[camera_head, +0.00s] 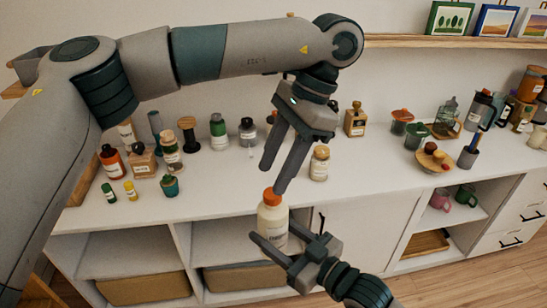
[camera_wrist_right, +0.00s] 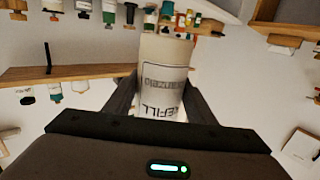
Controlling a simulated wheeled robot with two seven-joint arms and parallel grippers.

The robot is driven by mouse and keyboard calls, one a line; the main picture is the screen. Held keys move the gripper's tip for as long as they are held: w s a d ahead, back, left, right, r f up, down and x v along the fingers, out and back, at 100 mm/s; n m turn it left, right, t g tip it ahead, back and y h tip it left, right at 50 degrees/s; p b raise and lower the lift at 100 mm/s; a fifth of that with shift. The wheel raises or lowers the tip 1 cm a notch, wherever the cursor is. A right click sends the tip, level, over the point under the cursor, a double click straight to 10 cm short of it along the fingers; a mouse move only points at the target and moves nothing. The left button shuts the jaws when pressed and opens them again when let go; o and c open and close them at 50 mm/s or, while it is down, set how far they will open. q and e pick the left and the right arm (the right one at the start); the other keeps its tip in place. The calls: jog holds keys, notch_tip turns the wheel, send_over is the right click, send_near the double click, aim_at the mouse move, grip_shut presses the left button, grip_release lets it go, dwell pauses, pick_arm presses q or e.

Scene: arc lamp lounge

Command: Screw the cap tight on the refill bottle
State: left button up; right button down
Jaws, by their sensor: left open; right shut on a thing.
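The refill bottle (camera_head: 272,222) is cream white with a dark-printed label and an orange cap (camera_head: 271,196) sitting on its top. It stands nearly upright in front of the counter edge. My right gripper (camera_head: 288,232) is shut on its body from below right. In the right wrist view the bottle (camera_wrist_right: 162,75) sits between both fingers, its REFILL label upside down; the cap is hidden there. My left gripper (camera_head: 272,180) is open, fingers pointing down just above the cap. One fingertip is close to the cap; whether it touches I cannot tell.
The white counter (camera_head: 225,185) behind carries several bottles and jars at left and a wooden plate (camera_head: 435,162) with small items at right. A small labelled jar (camera_head: 319,163) stands near the left gripper. Open shelves below hold woven baskets (camera_head: 145,287).

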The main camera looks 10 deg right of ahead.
pick_arm(q)
jog(key=n, duration=0.4)
jog(key=shift+a+r+n+h, duration=0.1)
jog(key=shift+n+h, duration=0.2)
jog(key=shift+n, duration=0.1)
jog(key=n, duration=0.4)
jog(key=shift+r, duration=0.1)
jog(key=n, duration=0.3)
jog(key=n+h, duration=0.1)
jog(key=n, duration=0.2)
jog(key=shift+w+a+r, duration=0.1)
jog(key=shift+r, duration=0.1)
jog(key=n, duration=0.4)
jog(key=shift+r+t+h, duration=0.15)
jog(key=shift+t+h, duration=0.15)
jog(key=n, duration=0.4)
jog(key=shift+r+n+h, duration=0.15)
jog(key=shift+n+h, duration=0.15)
jog(key=n, duration=0.5)
jog(key=shift+a+r+n+h, duration=0.1)
jog(key=shift+r+n+h, duration=0.2)
jog(key=shift+n, duration=0.1)
jog(key=n, duration=0.4)
jog(key=shift+r+h, duration=0.15)
jog(key=shift+h, duration=0.15)
jog(key=n, duration=0.4)
jog(key=shift+r+n, duration=0.25)
jog(key=shift+n, duration=0.05)
